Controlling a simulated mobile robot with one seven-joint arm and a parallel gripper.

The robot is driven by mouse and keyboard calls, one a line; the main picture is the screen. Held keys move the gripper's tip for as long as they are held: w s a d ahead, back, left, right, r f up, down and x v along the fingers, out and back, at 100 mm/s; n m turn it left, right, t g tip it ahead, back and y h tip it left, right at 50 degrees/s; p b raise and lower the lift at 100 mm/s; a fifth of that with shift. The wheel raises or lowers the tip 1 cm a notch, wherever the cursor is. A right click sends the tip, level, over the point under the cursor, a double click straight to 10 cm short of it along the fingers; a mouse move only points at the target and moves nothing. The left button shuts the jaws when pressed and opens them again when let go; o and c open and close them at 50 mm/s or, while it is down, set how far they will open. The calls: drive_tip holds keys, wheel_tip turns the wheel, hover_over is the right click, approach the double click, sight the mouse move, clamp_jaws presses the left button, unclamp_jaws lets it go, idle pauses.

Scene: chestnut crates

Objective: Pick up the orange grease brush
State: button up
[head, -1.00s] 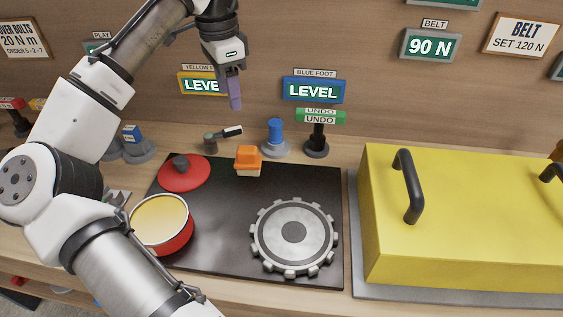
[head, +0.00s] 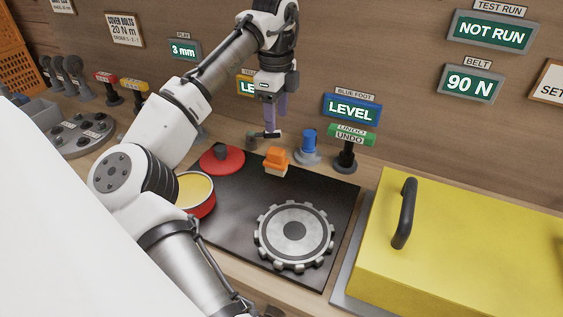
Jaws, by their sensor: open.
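The orange grease brush (head: 276,160) stands on the black mat (head: 232,198), near its back edge. It has an orange top and a pale lower edge. My gripper (head: 276,118) hangs above and behind it, fingers pointing down, apart from the brush. Its purple-grey fingers show nearly edge-on, and nothing is seen between them. The gripper is open.
A red lid (head: 222,161) and a red tin with yellow contents (head: 197,193) lie left of the brush. A grey gear (head: 294,237) is in front. A blue foot (head: 309,146) and a green UNDO button (head: 350,137) stand behind right. A yellow cover (head: 462,240) fills the right.

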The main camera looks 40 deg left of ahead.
sight(276, 149)
drive_tip(key=f+p, duration=0.2)
drive_tip(key=f, duration=0.9)
drive_tip(key=shift+a+f, duration=0.2)
drive_tip(key=c, duration=0.9)
drive_tip(key=shift+w+r, duration=0.1)
drive_tip(key=shift+r, duration=0.05)
wheel_tip(276, 149, up, 20)
drive_tip(key=shift+f+b, duration=0.1)
drive_tip(key=shift+b, duration=0.4)
drive_tip(key=o, duration=0.3)
drive_tip(key=shift+c, duration=0.8)
